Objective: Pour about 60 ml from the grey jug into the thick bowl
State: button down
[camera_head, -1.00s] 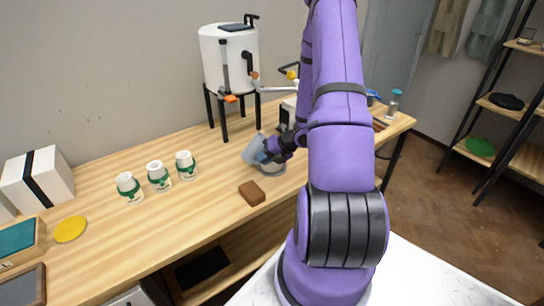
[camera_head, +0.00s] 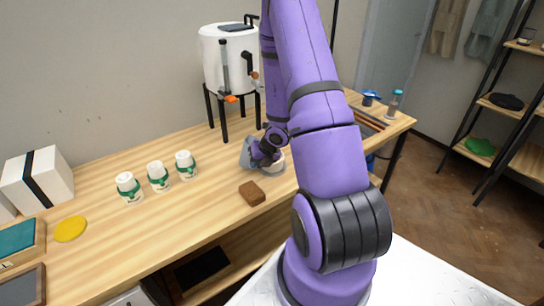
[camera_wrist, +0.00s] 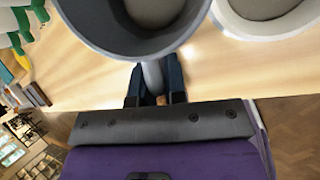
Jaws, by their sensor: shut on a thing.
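The grey jug (camera_head: 246,154) is left of the thick bowl (camera_head: 278,167) on the wooden bench, partly hidden behind my gripper (camera_head: 258,158). My gripper is shut on the jug's handle (camera_wrist: 152,76). In the wrist view the jug (camera_wrist: 105,38) shows its open mouth, with pale greyish liquid inside. It looks about upright; I cannot tell whether its base touches the bench. The pale thick-rimmed bowl (camera_wrist: 230,22) stands beside it at the upper right, with a greyish inside; its fill level is unclear.
A brown block (camera_head: 252,193) lies in front of the bowl. Several white cups with green bands (camera_head: 158,176) stand to the left. A white urn (camera_head: 226,60) on a black stand (camera_head: 223,122) is behind. The bench between cups and block is clear.

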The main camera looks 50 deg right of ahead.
jog(key=shift+w+a+f+g+h, duration=0.2)
jog(key=shift+a+f+h, duration=0.1)
jog(key=shift+f+h, duration=0.15)
jog(key=shift+w+a+f+g+h, duration=0.1)
jog(key=shift+a+f+g+h, duration=0.1)
jog(key=shift+a+f+h, duration=0.15)
jog(key=shift+w+a+r+n+g+h, duration=0.2)
jog(key=shift+a+r+n+g+h, duration=0.15)
jog(key=shift+h, duration=0.35)
jog(key=shift+r, duration=0.1)
